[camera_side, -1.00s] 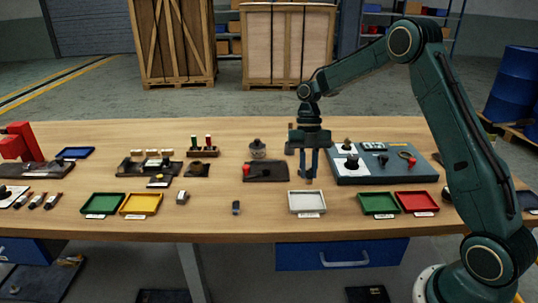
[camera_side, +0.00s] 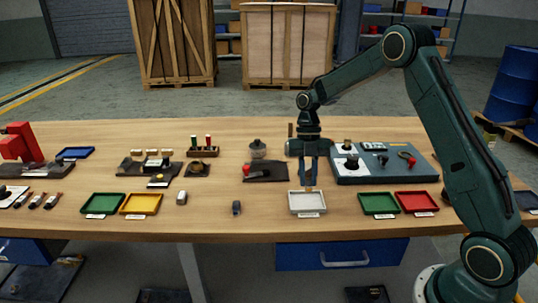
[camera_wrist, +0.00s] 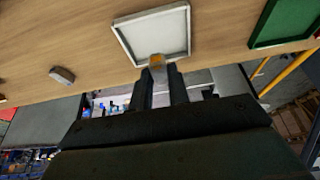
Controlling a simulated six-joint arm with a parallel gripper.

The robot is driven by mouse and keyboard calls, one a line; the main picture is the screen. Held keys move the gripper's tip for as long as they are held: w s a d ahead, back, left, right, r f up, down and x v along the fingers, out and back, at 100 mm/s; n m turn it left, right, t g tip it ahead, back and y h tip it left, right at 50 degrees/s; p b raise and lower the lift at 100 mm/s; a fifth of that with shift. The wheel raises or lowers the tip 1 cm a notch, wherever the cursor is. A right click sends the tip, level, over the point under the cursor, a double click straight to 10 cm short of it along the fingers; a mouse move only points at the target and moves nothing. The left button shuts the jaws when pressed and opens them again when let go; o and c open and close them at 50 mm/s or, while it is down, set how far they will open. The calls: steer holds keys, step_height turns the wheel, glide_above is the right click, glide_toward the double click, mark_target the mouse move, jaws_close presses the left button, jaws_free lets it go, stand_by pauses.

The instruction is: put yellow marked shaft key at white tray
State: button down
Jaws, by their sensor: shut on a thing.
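My gripper (camera_side: 309,184) is above the white tray (camera_side: 293,209) near the table's front edge. In the wrist view, my gripper (camera_wrist: 158,70) is shut on a small shaft key (camera_wrist: 157,60) with an orange-yellow end. The key's tip shows below the fingers in the side view (camera_side: 309,188). The white tray also shows in the wrist view (camera_wrist: 122,36), with the key in front of its near rim. The tray's visible floor is empty. I cannot tell exactly how high the key is above the tray.
A green tray (camera_side: 378,213) and a red tray (camera_side: 416,211) lie to the right. A grey-blue panel (camera_side: 345,178) with knobs stands behind them. A small dark block (camera_side: 236,208) lies left of the white tray. A dark plate with a red-ended lever (camera_side: 265,173) is behind it.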

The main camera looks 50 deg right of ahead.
mark_target(306, 200)
steer(key=shift+f, duration=2.35)
steer(key=shift+f, duration=0.35)
steer(key=c, duration=1.3)
jaws_free()
steer(key=shift+o, duration=0.2)
steer(key=shift+r, duration=0.15)
steer(key=shift+r, duration=3.35)
